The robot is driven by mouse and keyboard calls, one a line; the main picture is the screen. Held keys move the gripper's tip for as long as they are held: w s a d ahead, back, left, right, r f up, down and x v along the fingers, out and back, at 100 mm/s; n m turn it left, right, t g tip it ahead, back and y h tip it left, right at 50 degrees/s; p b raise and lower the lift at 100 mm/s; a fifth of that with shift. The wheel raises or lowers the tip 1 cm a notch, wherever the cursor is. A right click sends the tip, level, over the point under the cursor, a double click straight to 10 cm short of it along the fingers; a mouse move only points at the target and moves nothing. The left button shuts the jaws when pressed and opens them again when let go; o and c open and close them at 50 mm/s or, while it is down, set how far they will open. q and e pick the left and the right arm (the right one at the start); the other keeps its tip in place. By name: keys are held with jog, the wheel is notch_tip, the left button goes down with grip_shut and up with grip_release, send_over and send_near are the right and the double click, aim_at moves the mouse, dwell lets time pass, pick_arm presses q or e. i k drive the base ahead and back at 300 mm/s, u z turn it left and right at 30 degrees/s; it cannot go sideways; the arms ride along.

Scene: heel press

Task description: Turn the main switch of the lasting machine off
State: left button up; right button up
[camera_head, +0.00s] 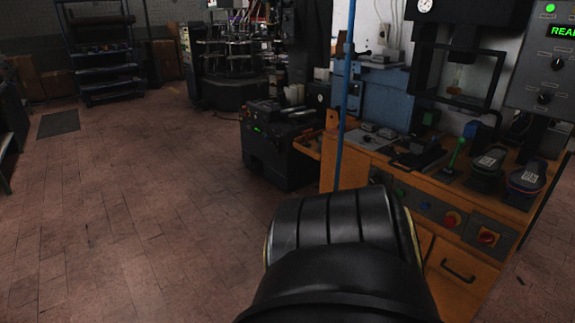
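The lasting machine (412,215) stands at the right, with an orange-brown cabinet front. A red rotary switch on a yellow plate (487,237), looking like the main switch, sits on a grey panel at the right of this front. Its exact handle angle is too small to tell. A round red button on yellow (452,219) is to its left, with a blue and a green button further left. A black segmented link of my own arm fills the lower middle and hides part of the cabinet. Neither of my grippers is in view.
A green READY display (563,31) and a knob panel are at the upper right. A thin blue pole (345,95) rises before the machine. A black machine (275,150) stands left of it. The brick floor (130,210) at left is clear.

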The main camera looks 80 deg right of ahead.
aim_at(486, 238)
jog(key=z, duration=4.05)
jog(key=k, duration=0.4)
jog(key=u, duration=1.1)
jog(key=i, duration=1.4)
jog(key=z, duration=0.45)
jog(key=i, duration=0.7)
jog(key=z, duration=0.55)
